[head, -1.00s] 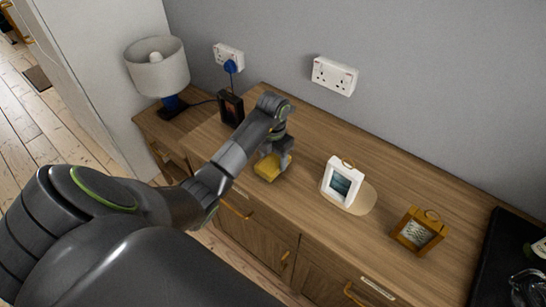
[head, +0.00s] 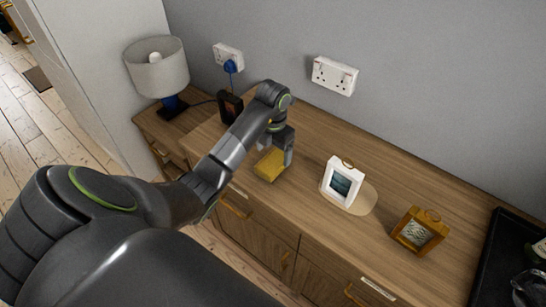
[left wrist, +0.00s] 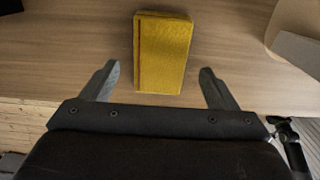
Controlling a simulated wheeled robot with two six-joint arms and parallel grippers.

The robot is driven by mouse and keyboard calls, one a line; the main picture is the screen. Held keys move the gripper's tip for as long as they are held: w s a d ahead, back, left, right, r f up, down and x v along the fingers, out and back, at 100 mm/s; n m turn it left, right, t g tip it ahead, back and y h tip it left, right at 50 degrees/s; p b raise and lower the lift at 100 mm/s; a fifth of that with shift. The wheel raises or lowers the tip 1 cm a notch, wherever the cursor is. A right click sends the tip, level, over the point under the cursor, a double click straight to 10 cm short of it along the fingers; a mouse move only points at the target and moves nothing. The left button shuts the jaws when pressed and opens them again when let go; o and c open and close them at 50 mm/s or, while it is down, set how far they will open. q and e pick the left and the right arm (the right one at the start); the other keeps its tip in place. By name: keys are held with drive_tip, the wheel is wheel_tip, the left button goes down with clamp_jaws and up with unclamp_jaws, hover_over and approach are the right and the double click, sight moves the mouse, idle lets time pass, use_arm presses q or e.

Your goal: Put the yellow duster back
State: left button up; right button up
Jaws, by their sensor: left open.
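The yellow duster (head: 269,166) lies on the wooden sideboard top, close to its front edge. It is a folded yellow block in the left wrist view (left wrist: 163,52). My left gripper (head: 277,157) is just above and beside the duster. In the left wrist view its two fingers (left wrist: 160,85) are spread wide, one on each side of the duster's near end, with gaps between them and the duster. The gripper is open and holds nothing. My right gripper is in neither view.
A white framed clock (head: 341,182) on a round mat (head: 367,198) and a wooden clock (head: 419,231) stand to the right. A dark box (head: 229,106) stands at the back left. A black tray (head: 494,262) is far right. A lamp (head: 157,66) stands on a lower side table.

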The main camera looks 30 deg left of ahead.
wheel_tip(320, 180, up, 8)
drive_tip(key=p, duration=0.7)
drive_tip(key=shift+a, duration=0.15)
